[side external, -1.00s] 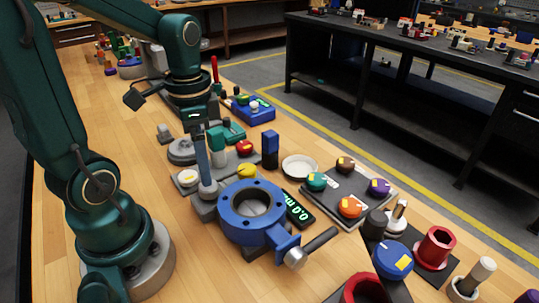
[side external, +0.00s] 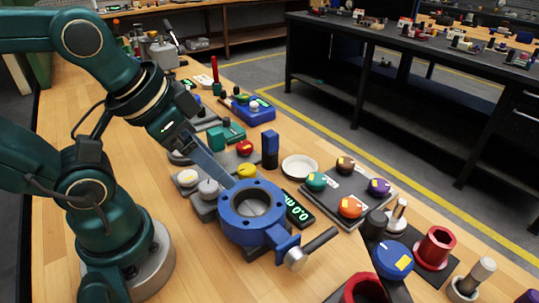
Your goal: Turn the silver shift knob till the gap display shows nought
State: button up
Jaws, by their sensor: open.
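The silver knob (side external: 208,188) sits on a grey base beside the blue valve ring (side external: 251,201), at its left. Its top is in plain view. The small black display (side external: 298,209) lies right of the ring, with green digits that seem to read 0.0; the text is small and tilted. My gripper (side external: 230,182) reaches down from the upper left, its long grey fingers slanting across to the gap between the silver knob and the ring. It is open and holds nothing that I can see. Whether its tips touch the ring, I cannot tell.
A white-topped knob (side external: 187,178), a yellow knob (side external: 246,171) and a red knob (side external: 244,147) stand close by. A blue upright block (side external: 270,149) is behind the ring. A handle (side external: 320,241) juts out at front right. A panel of coloured knobs (side external: 347,190) lies to the right.

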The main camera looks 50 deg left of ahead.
jog(key=shift+n, duration=0.4)
dwell(1.5)
